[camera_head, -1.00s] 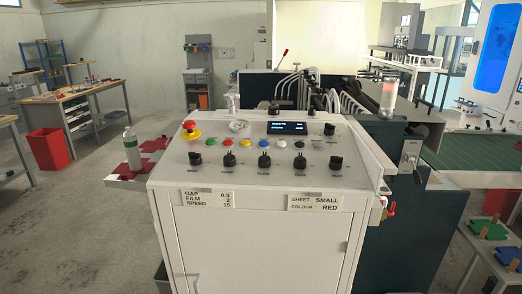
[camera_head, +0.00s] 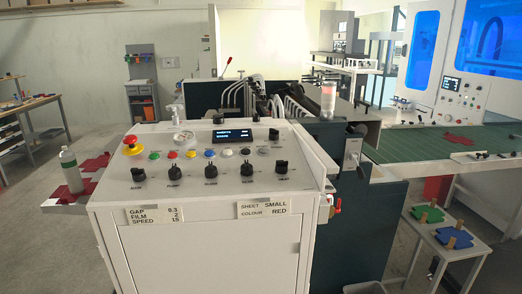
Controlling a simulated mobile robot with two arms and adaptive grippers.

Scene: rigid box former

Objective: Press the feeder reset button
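The white control panel (camera_head: 120,188) stands in front of me on a cabinet, in the head view. A red and yellow mushroom button (camera_head: 132,146) sits at the panel's left. A lit display (camera_head: 232,135) is behind the row, and black knobs (camera_head: 211,170) are in front. Neither gripper is in view.
A bottle (camera_head: 70,170) stands on a side shelf with red pieces at the panel's left. A lever (camera_head: 352,152) and red-handled valve (camera_head: 335,205) stick out at the right. A low table (camera_head: 470,250) with coloured pieces stands further right. Floor is clear at the left.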

